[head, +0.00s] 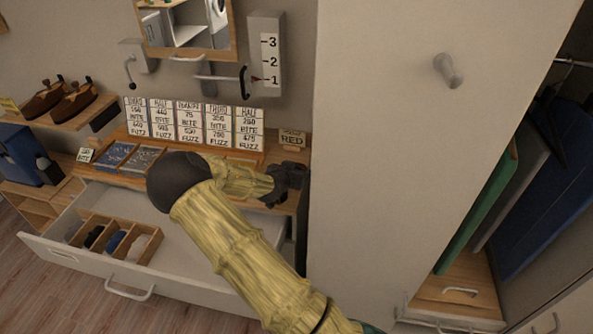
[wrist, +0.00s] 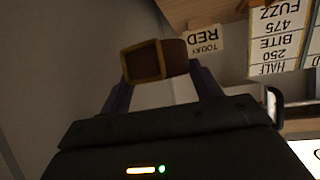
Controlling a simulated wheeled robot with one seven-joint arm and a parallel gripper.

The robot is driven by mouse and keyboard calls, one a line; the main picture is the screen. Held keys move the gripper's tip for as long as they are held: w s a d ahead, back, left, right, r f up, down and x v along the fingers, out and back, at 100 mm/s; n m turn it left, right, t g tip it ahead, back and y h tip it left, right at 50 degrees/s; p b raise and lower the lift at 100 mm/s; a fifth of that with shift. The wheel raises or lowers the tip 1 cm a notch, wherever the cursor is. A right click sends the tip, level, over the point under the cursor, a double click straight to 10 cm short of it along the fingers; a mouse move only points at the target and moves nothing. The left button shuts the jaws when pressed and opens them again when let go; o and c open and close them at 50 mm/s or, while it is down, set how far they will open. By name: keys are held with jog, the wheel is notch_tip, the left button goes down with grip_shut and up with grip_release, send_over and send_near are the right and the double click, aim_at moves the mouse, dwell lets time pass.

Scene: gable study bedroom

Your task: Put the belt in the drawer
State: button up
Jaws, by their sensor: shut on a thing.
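My gripper (wrist: 158,80) is shut on the belt (wrist: 174,57), a rolled brown strap with a gold-coloured square buckle, in the wrist view. The drawer (head: 85,268), pale grey with a bar handle, stands pulled out to the left of my gripper. A wooden divider (head: 112,243) in its left part holds dark, blue and white items. My arm hides part of the drawer's right side.
A tall white cabinet (head: 385,150) stands close to the right of my gripper. Number cards (head: 190,125) and the RED card (head: 292,138) stand at the back of the dresser top. The drawer's middle floor (head: 180,236) looks bare.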

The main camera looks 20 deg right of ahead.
jog(key=shift+s+a+f, duration=0.1)
jog(key=shift+s, duration=0.2)
jog(key=shift+a+f+n+t+y, duration=0.3)
jog(key=shift+a+f+n, duration=0.1)
jog(key=shift+f, duration=0.1)
jog(key=shift+s+a, duration=0.2)
jog(key=shift+a, duration=0.1)
jog(key=s+a+f+n+t+y, duration=0.2)
jog(key=s+a+f+n+y, duration=0.5)
jog(key=a, duration=0.4)
notch_tip(320, 180, down, 2)
jog(key=s+n, duration=0.1)
jog(key=s, duration=0.1)
jog(key=shift+s+a+f+t+y, duration=0.15)
jog(key=shift+s+t+y, duration=0.25)
